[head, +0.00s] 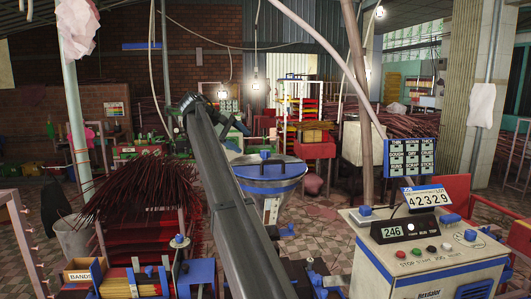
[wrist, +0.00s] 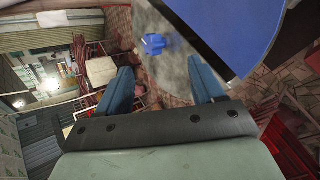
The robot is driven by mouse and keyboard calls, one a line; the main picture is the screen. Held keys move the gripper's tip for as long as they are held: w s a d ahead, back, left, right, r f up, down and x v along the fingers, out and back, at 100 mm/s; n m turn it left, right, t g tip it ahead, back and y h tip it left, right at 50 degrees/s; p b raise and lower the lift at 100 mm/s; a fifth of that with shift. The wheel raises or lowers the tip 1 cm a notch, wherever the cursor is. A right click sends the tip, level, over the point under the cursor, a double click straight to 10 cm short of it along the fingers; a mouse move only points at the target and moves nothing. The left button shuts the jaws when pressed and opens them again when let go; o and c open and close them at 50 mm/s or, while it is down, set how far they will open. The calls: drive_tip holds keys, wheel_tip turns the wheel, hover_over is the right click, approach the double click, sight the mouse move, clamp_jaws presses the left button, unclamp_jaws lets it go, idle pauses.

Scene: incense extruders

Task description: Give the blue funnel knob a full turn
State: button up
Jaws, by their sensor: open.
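The funnel (head: 272,190) stands in the middle of the head view, with a wide blue rim and a grey cone below it. A dark handle with a blue part sits on its top. A small blue piece (head: 286,231) shows at the cone's lower right. In the wrist view a blue lobed knob (wrist: 153,44) lies against a blurred grey surface, beyond my fingertips and between their lines. My gripper (wrist: 160,68) is open and empty, its two blue fingers apart and not visibly touching the knob. My arm crosses the head view and hides the funnel's left side.
A control box (head: 425,255) with buttons and displays stands at the right front. Red incense bundles (head: 140,190) lie at the left. In the wrist view a large blue surface (wrist: 235,30) is close to the right finger. Tiled floor shows behind the funnel.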

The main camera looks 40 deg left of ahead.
sight(265, 151)
drive_tip(key=n, duration=0.2)
drive_tip(key=n+t, duration=0.1)
drive_tip(key=shift+s+a+f+n, duration=0.1)
drive_tip(key=shift+a+f+n, duration=0.15)
drive_tip(key=shift+n, duration=0.15)
drive_tip(key=n, duration=0.3)
drive_tip(key=shift+s+a+f+n+t+h, duration=0.1)
drive_tip(key=shift+s+a+n+t+h, duration=0.05)
drive_tip(key=shift+a+n+t+h, duration=0.2)
drive_tip(key=n, duration=0.2)
drive_tip(key=n+t, duration=0.1)
drive_tip(key=n, duration=0.3)
drive_tip(key=shift+s+a+f+n+h, duration=0.1)
drive_tip(key=shift+s+a+n+h, duration=0.15)
drive_tip(key=shift+a+h, duration=0.1)
drive_tip(key=x, duration=1.3)
drive_tip(key=shift+w+d, duration=0.25)
drive_tip(key=shift+w, duration=0.2)
drive_tip(key=c, duration=1)
drive_tip(key=shift+o, duration=0.2)
drive_tip(key=shift+w+a+m+g+h, duration=0.15)
drive_tip(key=shift+m+g+h, duration=0.1)
drive_tip(key=shift+m+h, duration=0.4)
drive_tip(key=shift+m+g+h, duration=0.5)
drive_tip(key=shift+m+h, duration=0.15)
drive_tip(key=shift+h, duration=0.2)
